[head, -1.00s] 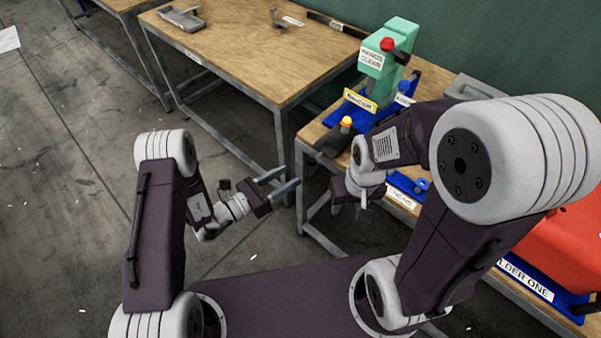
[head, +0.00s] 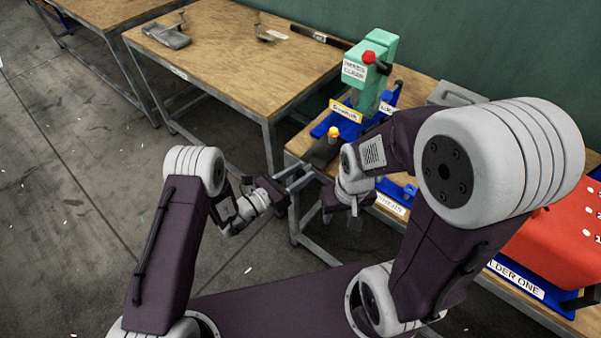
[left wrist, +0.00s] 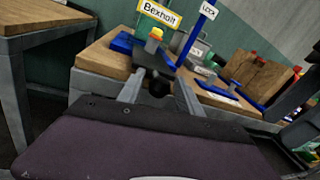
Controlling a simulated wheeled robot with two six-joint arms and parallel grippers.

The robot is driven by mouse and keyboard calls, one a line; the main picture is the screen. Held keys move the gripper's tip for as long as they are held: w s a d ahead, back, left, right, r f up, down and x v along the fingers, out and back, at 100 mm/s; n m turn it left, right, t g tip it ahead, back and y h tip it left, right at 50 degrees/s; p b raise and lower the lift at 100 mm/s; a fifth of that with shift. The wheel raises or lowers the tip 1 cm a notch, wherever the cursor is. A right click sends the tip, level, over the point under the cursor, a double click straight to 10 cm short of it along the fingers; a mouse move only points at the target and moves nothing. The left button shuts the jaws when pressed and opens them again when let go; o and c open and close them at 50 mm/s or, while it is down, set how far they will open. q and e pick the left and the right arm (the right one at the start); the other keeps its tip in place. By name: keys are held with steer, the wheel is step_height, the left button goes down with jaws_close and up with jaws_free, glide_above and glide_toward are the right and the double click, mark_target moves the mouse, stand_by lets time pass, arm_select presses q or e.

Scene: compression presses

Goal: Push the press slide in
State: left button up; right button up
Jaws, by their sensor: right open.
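The green press (head: 372,75) with a red top button stands on a blue base at the back of the right-hand bench. Its dark slide (head: 320,153) sticks out toward the bench's front edge and carries a yellow-orange knob (head: 334,133). In the left wrist view the slide (left wrist: 150,60) lies ahead, beyond and between the fingertips. My left gripper (head: 306,173) is open and empty, just short of the bench edge and the slide; I cannot make out contact. My right gripper (head: 342,217) is open, pointing down in front of the bench.
A red machine (head: 560,240) on a blue base sits at the right. A wooden table (head: 240,55) stands to the left, with a gap between it and the bench. A grey box (head: 456,93) is behind my right arm.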

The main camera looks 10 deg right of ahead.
arm_select(q)
jaws_close()
stand_by(1.2)
